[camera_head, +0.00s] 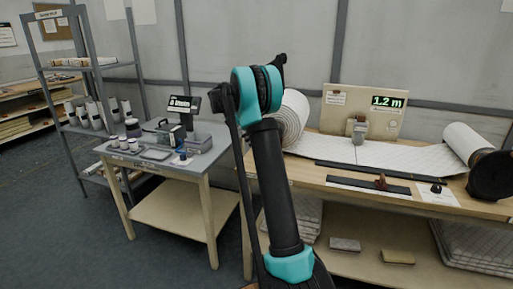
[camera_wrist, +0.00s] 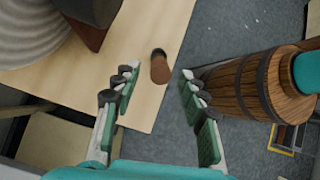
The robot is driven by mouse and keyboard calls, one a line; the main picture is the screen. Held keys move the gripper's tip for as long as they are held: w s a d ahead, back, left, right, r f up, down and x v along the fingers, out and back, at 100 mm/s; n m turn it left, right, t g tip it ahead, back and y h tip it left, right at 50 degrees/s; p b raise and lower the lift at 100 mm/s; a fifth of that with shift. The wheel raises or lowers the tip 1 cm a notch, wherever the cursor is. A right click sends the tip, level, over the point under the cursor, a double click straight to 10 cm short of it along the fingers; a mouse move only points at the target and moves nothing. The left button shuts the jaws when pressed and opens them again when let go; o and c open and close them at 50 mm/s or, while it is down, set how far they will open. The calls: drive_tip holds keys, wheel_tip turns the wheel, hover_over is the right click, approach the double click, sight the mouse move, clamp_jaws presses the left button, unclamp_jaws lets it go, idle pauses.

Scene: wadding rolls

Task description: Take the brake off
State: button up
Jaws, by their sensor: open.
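In the wrist view, a short brown handle (camera_wrist: 160,70) with a dark end stands out near the edge of the wooden bench (camera_wrist: 115,70). It may be the brake lever; no label on it is readable. My gripper (camera_wrist: 157,74) is open, its two green-padded fingers apart and nothing between the pads. The handle shows in line with the gap, just past the fingertips; I cannot tell the exact distance. In the head view my arm covers part of the bench, and I make out neither the handle nor the fingers there.
In the head view a white quilted roll (camera_head: 293,116) feeds a sheet across the bench. A display panel (camera_head: 362,112) reads 1.2 m. A dark red piece (camera_head: 381,182) sits on a black strip. A small table (camera_head: 205,158) with a scale stands left; grey floor lies between.

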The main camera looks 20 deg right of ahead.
drive_tip(key=v, duration=0.8)
drive_tip(key=shift+a+r, duration=0.2)
drive_tip(key=shift+r, duration=0.15)
drive_tip(key=shift+w, duration=0.1)
drive_tip(key=s+a+f+m+t+y, duration=0.2)
drive_tip(key=s+f+m, duration=0.2)
drive_tip(key=s, duration=0.9)
drive_tip(key=s+a+f+m+t+y, duration=0.2)
drive_tip(key=s+f+m+t, duration=0.1)
drive_tip(key=s+f, duration=0.8)
drive_tip(key=s+a+f+m+t+y, duration=0.2)
drive_tip(key=s+f+m, duration=0.4)
drive_tip(key=s, duration=1)
drive_tip(key=shift+s+f+t, duration=0.15)
drive_tip(key=shift+f+t, duration=0.55)
drive_tip(key=shift+f, duration=0.1)
drive_tip(key=shift+d, duration=0.1)
drive_tip(key=shift+c, duration=1.1)
